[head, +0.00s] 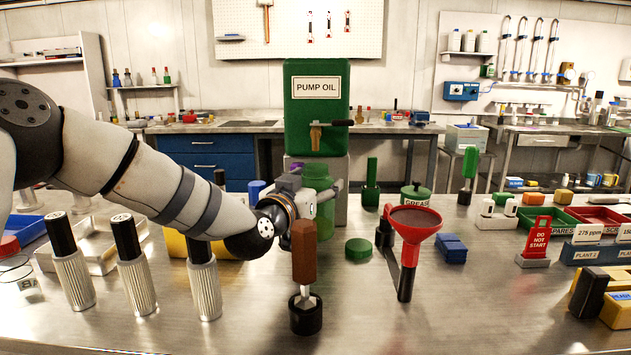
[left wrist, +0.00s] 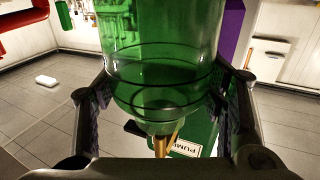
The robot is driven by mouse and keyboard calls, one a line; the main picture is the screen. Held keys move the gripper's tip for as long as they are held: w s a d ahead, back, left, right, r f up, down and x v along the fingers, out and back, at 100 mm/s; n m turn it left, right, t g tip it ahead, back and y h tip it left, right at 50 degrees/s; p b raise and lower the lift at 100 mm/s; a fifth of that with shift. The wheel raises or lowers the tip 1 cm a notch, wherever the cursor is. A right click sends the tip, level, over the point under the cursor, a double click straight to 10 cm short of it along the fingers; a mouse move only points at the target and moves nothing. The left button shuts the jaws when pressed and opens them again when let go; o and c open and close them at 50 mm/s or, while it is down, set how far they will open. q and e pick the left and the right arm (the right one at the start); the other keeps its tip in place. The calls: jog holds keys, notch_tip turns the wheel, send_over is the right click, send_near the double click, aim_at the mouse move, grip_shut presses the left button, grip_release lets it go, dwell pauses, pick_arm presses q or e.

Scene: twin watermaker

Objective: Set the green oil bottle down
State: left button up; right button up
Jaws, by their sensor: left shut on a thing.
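The green oil bottle (head: 321,214) is see-through and stands upright in front of the tank labelled PUMP OIL (head: 316,108), below its brass tap (head: 316,134). My left gripper (head: 322,192) is shut on the bottle. In the left wrist view the bottle (left wrist: 160,62) fills the space between the two fingers (left wrist: 167,95). The brown-handled tool partly hides the bottle's lower left, and I cannot tell whether its base touches the bench. My right gripper is not in view.
A brown-handled tool (head: 304,250) stands in a black holder in front of the bottle. A green round lid (head: 358,248) lies to its right, then a red funnel (head: 413,222) on a stand. Several knurled cylinders (head: 136,286) stand at left.

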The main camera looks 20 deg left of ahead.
pick_arm(q)
jog(key=o, duration=1.8)
jog(key=shift+c, duration=0.2)
jog(key=shift+r, duration=0.1)
jog(key=s, duration=0.1)
jog(key=s+r, duration=0.1)
jog(key=s+p, duration=0.1)
jog(key=s, duration=0.1)
jog(key=shift+a+r, duration=0.2)
jog(key=shift+r, duration=0.1)
jog(key=p, duration=0.1)
send_near(310, 178)
jog(key=shift+w+d+f, duration=0.1)
jog(key=shift+w+f, duration=0.05)
jog(key=shift+f, duration=0.35)
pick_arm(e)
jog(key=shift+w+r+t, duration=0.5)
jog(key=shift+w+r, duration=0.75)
